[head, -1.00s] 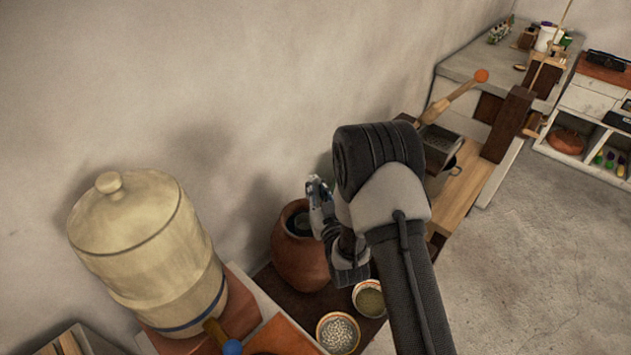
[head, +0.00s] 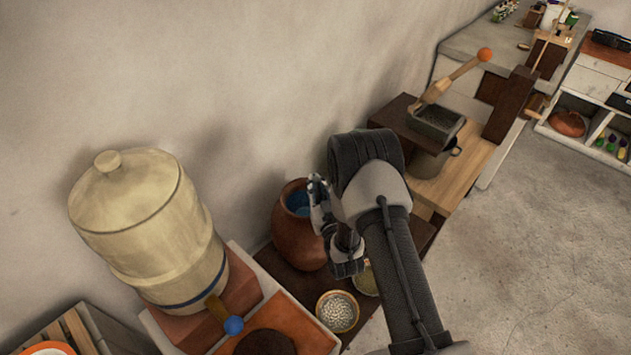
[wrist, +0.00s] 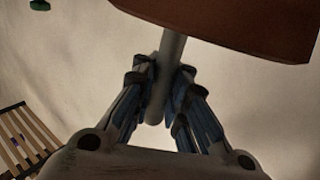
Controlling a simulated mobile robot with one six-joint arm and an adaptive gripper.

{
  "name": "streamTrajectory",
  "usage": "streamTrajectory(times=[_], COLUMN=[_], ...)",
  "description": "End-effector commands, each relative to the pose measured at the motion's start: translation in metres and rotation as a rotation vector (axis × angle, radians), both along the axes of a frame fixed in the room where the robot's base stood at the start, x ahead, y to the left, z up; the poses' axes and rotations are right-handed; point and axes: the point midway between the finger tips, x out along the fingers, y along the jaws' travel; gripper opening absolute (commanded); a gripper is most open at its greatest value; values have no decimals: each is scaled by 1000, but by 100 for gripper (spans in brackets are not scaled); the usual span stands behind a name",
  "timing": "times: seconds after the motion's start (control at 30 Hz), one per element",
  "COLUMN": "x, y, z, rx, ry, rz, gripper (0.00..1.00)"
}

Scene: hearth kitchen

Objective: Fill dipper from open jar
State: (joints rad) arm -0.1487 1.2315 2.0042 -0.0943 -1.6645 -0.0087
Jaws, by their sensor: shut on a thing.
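The open jar (head: 290,238) is a round reddish-brown clay pot against the wall in the head view. Blue shows inside its mouth. My gripper (head: 318,188) is at the right side of the jar's mouth. In the wrist view my gripper (wrist: 160,78) is shut on a grey rod, which I take for the handle of the dipper (wrist: 172,48). The rod runs up behind a brown surface at the top; I cannot tell whether this is the jar. The dipper's cup is not clearly seen, and my wrist hides part of the jar's right side.
A large cream lidded vessel (head: 140,222) with a blue-knobbed tap stands left of the jar. A bowl of pale grains (head: 338,311) and a second bowl (head: 366,280) sit in front. A grey pot (head: 432,161) stands on the counter to the right. Open floor lies at the right.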

Motion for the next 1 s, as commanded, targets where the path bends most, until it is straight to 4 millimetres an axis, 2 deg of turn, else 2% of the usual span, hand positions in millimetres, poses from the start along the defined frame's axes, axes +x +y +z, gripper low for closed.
streamTrajectory(times=[0.5, 0.8, 1.0], x=[0, 0, 0], y=[0, 0, 0], z=[0, -11, -11], rx=[0, 0, 1], ry=[-2, -2, -3], rz=[0, 0, 0], gripper=[0, 0, 0])
